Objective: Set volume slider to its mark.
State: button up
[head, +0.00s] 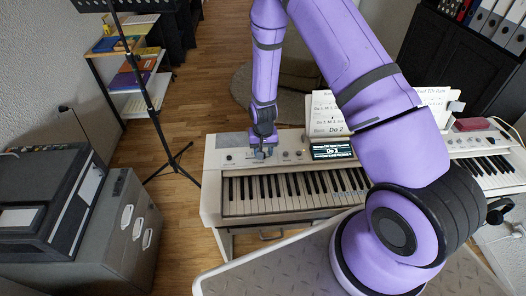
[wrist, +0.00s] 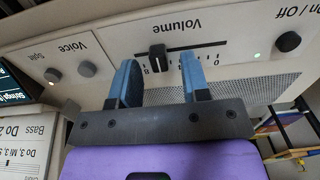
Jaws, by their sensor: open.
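The volume slider's black knob (wrist: 157,58) stands in its slot under the upside-down word "Volume" in the wrist view. The printed scale shows 0 at the right and an 8 near the knob's left side; part of the scale is hidden behind my fingers, and I cannot make out a separate target mark. My gripper (wrist: 160,60) is open, its two blue fingers on either side of the knob, with a visible gap on each side. In the head view my gripper (head: 262,153) is over the left part of the piano panel (head: 226,158), hiding the slider.
An On/Off knob (wrist: 288,42) lies right of the slider in the wrist view. Voice and Split knobs (wrist: 87,69) lie left. A lit display (head: 332,150), sheet music (head: 326,113) and the piano keys (head: 290,188) are close by.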

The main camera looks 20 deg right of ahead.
notch_tip(320, 180, up, 10)
dwell(0.5)
jog(key=shift+r, duration=0.1)
jog(key=s+d+r+n+t, duration=0.1)
jog(key=s+r, duration=0.3)
jog(key=r, duration=1)
jog(key=s+d+r+n+t, duration=0.15)
jog(key=s+r, duration=0.25)
jog(key=r, duration=1)
jog(key=s+r+t, duration=0.1)
jog(key=s+r, duration=0.5)
jog(key=s, duration=0.4)
jog(key=s+d+r+n+t, duration=0.1)
jog(key=s+r, duration=0.5)
jog(key=s, duration=0.4)
jog(key=shift+s+d+r+t, duration=0.2)
jog(key=shift+s+t, duration=0.15)
jog(key=shift+s, duration=0.05)
